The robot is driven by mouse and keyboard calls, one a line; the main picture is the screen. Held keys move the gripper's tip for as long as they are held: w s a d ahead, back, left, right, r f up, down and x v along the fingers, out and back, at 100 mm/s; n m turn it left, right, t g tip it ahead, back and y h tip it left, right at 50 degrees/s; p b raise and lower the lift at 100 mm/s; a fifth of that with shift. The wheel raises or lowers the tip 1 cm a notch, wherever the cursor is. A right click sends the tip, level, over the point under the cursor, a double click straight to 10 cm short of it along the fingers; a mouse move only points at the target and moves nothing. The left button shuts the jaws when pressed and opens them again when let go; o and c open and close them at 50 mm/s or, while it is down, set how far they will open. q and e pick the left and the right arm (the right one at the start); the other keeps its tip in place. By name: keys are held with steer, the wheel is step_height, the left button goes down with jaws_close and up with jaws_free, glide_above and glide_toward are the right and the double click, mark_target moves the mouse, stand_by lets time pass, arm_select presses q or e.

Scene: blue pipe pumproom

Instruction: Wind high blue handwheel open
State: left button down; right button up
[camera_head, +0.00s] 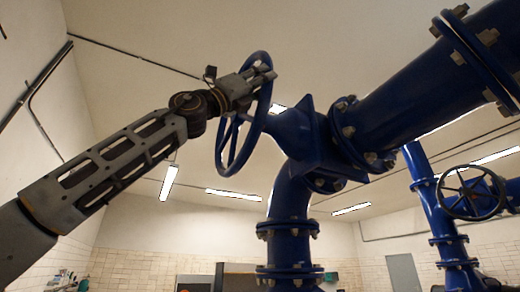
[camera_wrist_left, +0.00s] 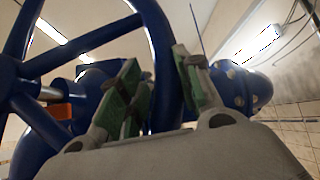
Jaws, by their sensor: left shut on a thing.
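The high blue handwheel (camera_head: 228,140) stands on edge on the left side of the blue valve body, up near the ceiling in the head view. My left arm reaches in from the left, and its gripper (camera_head: 262,72) is shut on the upper rim of the wheel. In the left wrist view the blue rim of the handwheel (camera_wrist_left: 160,45) passes between the green-padded fingers of the left gripper (camera_wrist_left: 160,92). The wheel's spokes and hub show at the left of that view. My right gripper is in neither view.
A thick blue pipe (camera_head: 425,95) with bolted flanges runs to the upper right from the valve. A vertical blue pipe (camera_head: 291,205) drops below it. Another pipe with a dark handwheel (camera_head: 472,193) stands at the right.

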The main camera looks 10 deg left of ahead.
arm_select(q)
steer(key=shift+d+r+n+t+y+b, duration=0.15)
steer(key=shift+r+n+t+y+b, duration=0.35)
steer(key=shift+n+t, duration=0.35)
steer(key=shift+d+r+n+t+y+b, duration=0.15)
steer(key=shift+r+n+t+y+b, duration=0.15)
steer(key=shift+r+n+t+y, duration=0.7)
steer(key=shift+n+t, duration=0.2)
steer(key=shift+n, duration=0.25)
steer(key=shift+r+n+t+y, duration=0.2)
steer(key=shift+r+n+t, duration=0.25)
steer(key=shift+n, duration=0.25)
steer(key=shift+a+r+n+t+y, duration=0.1)
steer(key=shift+r+n+t+y, duration=0.8)
steer(key=shift+n, duration=0.4)
steer(key=shift+w+a+r+n+t+y+p, duration=0.1)
steer(key=shift+r+n+t+y+p, duration=0.1)
steer(key=shift+r+n+t+y, duration=0.35)
steer(key=shift+w+a+r+n+t+y+p, duration=0.1)
steer(key=shift+r+n+t+y+p, duration=0.15)
steer(key=shift+r+n+y, duration=0.45)
steer(key=shift+f+n, duration=0.15)
steer(key=shift+n, duration=0.1)
steer(key=c, duration=1)
jaws_free()
steer(key=shift+c, duration=0.2)
steer(key=shift+s, duration=0.1)
